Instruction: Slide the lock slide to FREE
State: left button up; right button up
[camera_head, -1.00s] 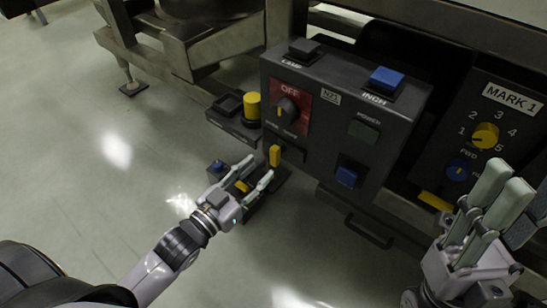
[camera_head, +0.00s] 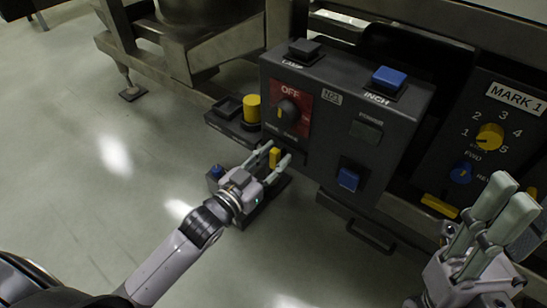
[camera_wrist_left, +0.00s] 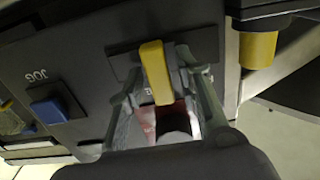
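The lock slide is a yellow upright tab (camera_head: 275,157) in a dark slot low on the grey control box, below the OFF plate. In the left wrist view the yellow tab (camera_wrist_left: 155,72) stands out from its dark slot plate. My left gripper (camera_head: 278,152) is open, with one finger on each side of the tab. In the wrist view gaps show between the tab and both fingers (camera_wrist_left: 162,90). The slide's lettering is too small or hidden to read. My right gripper (camera_head: 512,190) is at the lower right, fingers up, open and empty, away from the box.
The box (camera_head: 335,135) carries a dark selector knob (camera_head: 288,110), a blue INCH button (camera_head: 387,79) and a lower blue button (camera_head: 348,179). A yellow cylinder knob (camera_head: 251,107) stands left of it. The MARK 1 panel (camera_head: 500,130) is at right. Open floor lies left.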

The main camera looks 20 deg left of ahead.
pick_arm(q)
grip_shut()
dwell(0.6)
